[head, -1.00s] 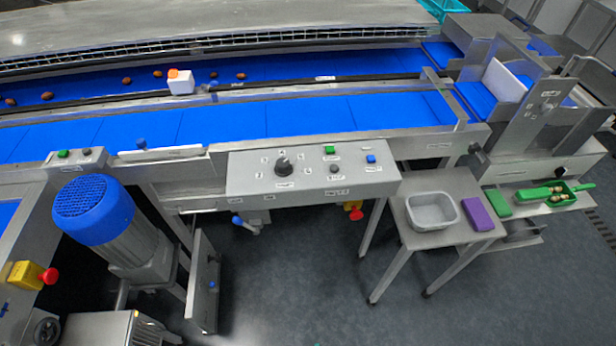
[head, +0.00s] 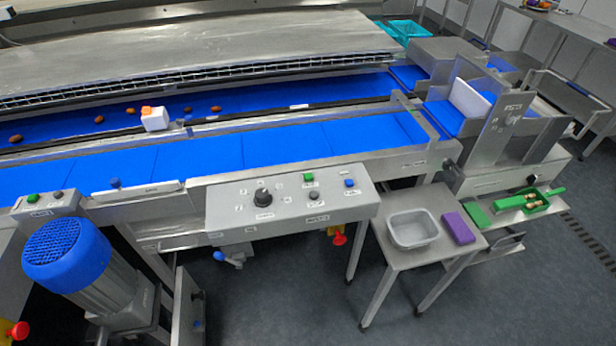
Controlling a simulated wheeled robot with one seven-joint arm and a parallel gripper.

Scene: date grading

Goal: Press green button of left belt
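A small grey control box (head: 47,207) stands at the left end of the near belt's front edge, above the blue motor. It carries a green button (head: 32,198) with a dark button to its right. A larger grey control panel (head: 290,205) sits at the middle of the line. It has a black rotary knob (head: 263,197), a second green button (head: 308,177), a dark button and a blue button (head: 349,183). The labels are too small to read. The blue belt (head: 200,155) runs across behind both boxes. My gripper is not in view.
The blue motor (head: 66,254) stands at the lower left, with a red emergency button (head: 18,331) near it. A side table (head: 386,262) with a grey tub (head: 413,229) and a purple block (head: 459,228) stands right of the panel. Floor (head: 290,300) is clear below the panel.

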